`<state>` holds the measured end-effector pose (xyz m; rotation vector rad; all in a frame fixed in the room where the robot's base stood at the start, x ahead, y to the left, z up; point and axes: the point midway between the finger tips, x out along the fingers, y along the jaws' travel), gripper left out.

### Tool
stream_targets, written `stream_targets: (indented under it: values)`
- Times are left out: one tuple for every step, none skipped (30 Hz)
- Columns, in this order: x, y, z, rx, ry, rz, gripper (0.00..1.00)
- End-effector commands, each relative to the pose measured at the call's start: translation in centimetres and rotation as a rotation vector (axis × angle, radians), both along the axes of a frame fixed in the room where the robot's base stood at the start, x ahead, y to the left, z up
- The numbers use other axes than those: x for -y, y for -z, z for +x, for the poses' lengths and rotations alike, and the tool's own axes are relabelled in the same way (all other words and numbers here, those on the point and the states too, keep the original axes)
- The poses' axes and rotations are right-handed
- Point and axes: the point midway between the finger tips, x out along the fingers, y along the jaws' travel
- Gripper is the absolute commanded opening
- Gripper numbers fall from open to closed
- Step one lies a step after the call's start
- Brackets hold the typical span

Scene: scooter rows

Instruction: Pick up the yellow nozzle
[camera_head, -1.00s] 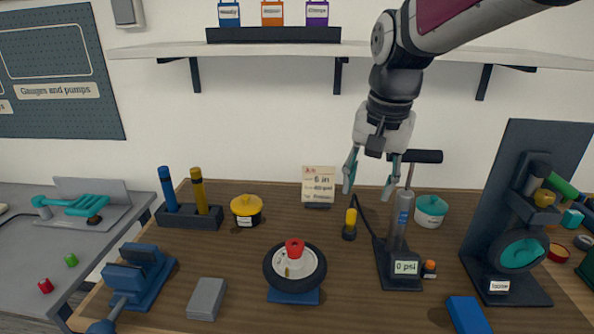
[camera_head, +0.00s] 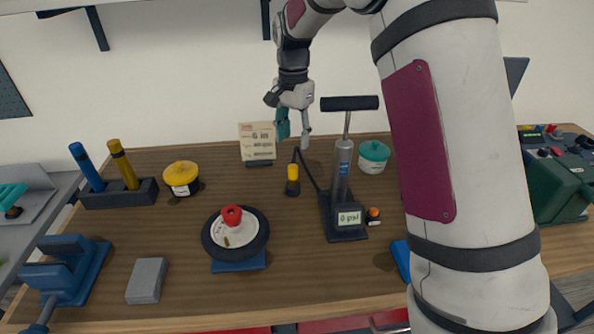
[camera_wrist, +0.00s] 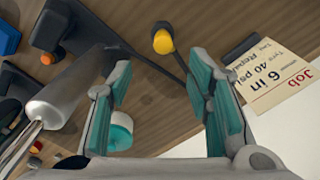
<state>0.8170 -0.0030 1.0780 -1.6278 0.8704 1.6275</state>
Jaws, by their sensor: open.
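The yellow nozzle (camera_head: 293,173) stands upright in a small dark holder on the wooden bench, just left of the pump. In the wrist view the yellow nozzle (camera_wrist: 162,42) shows near the top centre, beyond the gap between the fingers. My gripper (camera_head: 293,138) is open and empty, above and behind the nozzle in the head view. In the wrist view my gripper (camera_wrist: 165,100) has its two teal-padded fingers spread wide apart. A dark hose runs from near the nozzle to the pump.
The floor pump (camera_head: 342,175) with its black handle stands close right of the nozzle. A job card (camera_head: 257,142) stands behind left, and a teal-lidded pot (camera_head: 373,157) behind right. A wheel (camera_head: 235,232) sits front left. My arm hides part of the bench's right side.

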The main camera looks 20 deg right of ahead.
Motion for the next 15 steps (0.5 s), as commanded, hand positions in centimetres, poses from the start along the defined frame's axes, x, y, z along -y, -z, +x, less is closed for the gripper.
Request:
stream_targets:
  values:
    - [0.0,0.7,-0.1,-0.005,0.0,0.0,0.46]
    - [0.0,1.2,-0.1,-0.004,0.001,-0.001,0.46]
    - [0.0,1.8,-0.1,-0.006,0.001,0.0,0.46]
    - [0.0,2.4,-0.2,-0.006,0.001,0.0,0.46]
    - [0.0,3.1,-0.2,-0.007,0.001,0.0,0.46]
    - [0.1,3.8,-0.1,-0.006,0.001,0.0,0.46]
    - [0.0,4.4,-0.1,-0.006,0.001,0.0,0.46]
    - [0.1,5.0,-0.1,-0.004,0.001,-0.001,0.46]
    - [0.1,5.7,-0.2,-0.006,0.001,0.0,0.46]
    - [0.0,6.1,-0.1,-0.004,0.0,-0.001,0.46]
    - [0.0,6.5,-0.1,-0.004,0.0,0.0,0.46]
    - [0.0,7.0,-0.1,-0.004,0.0,-0.001,0.46]
    - [0.0,7.3,-0.1,-0.004,0.0,0.0,0.46]
    - [0.0,7.6,0.0,-0.002,0.0,0.0,0.46]
    - [0.0,7.8,0.0,-0.001,0.0,0.0,0.46]
